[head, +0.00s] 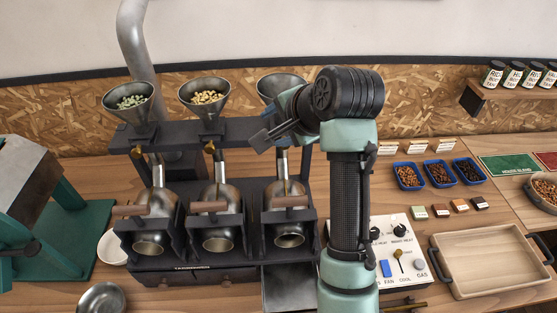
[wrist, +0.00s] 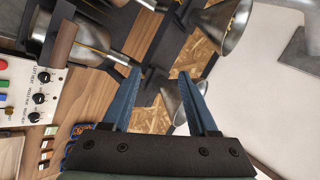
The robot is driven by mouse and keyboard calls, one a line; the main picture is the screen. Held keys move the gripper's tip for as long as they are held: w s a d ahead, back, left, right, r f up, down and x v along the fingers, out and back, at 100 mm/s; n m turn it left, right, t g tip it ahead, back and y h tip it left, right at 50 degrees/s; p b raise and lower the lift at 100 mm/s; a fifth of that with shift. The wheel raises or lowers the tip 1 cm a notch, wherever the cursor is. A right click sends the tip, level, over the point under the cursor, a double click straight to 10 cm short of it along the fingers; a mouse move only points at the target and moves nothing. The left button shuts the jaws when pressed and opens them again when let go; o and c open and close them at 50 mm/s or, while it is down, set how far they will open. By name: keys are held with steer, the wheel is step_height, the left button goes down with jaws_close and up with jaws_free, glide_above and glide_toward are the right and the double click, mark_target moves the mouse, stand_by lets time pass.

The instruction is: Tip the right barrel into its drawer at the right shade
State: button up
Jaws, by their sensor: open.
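The right barrel (head: 289,232) is a steel drum at the right end of the dark three-barrel roaster, its round mouth facing front and a wooden handle (head: 287,202) across its frame. A grey metal drawer (head: 288,292) sticks out below it, partly cut off by the frame edge and my arm; I see no beans in it. My gripper (head: 272,128) is raised beside the right funnel (head: 280,84), above the barrel. In the wrist view my gripper (wrist: 161,77) has its blue fingers apart, with nothing between them. The barrel's contents are hidden.
The control panel (head: 404,246) stands right of the roaster, partly behind my arm. Blue sample trays (head: 439,174), small colour blocks (head: 459,206) and a wooden tray (head: 493,262) lie farther right. A left funnel (head: 129,100) holds greenish beans; the middle funnel (head: 205,97) holds pale ones.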

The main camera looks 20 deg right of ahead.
steer(key=s+d+f+m+g+y+p, duration=0.1)
steer(key=s+d+f+m+g, duration=0.1)
steer(key=s+m+g, duration=0.15)
steer(key=s+d+f+m+g+y+p, duration=0.1)
steer(key=s+d+f+m+g+p, duration=0.15)
steer(key=s, duration=0.25)
steer(key=b, duration=0.6)
glide_above(290, 199)
steer(key=s+d, duration=0.2)
step_height(290, 199, down, 6)
steer(key=shift+a+r, duration=0.1)
steer(key=shift+a, duration=0.05)
steer(key=p+x, duration=0.1)
steer(key=x, duration=0.1)
steer(key=p+x, duration=0.1)
steer(key=x, duration=0.1)
steer(key=p+x, duration=0.1)
steer(key=x, duration=0.2)
steer(key=shift+w+a+r, duration=0.1)
steer(key=shift+w+a, duration=0.05)
steer(key=shift+w, duration=0.15)
jaws_close()
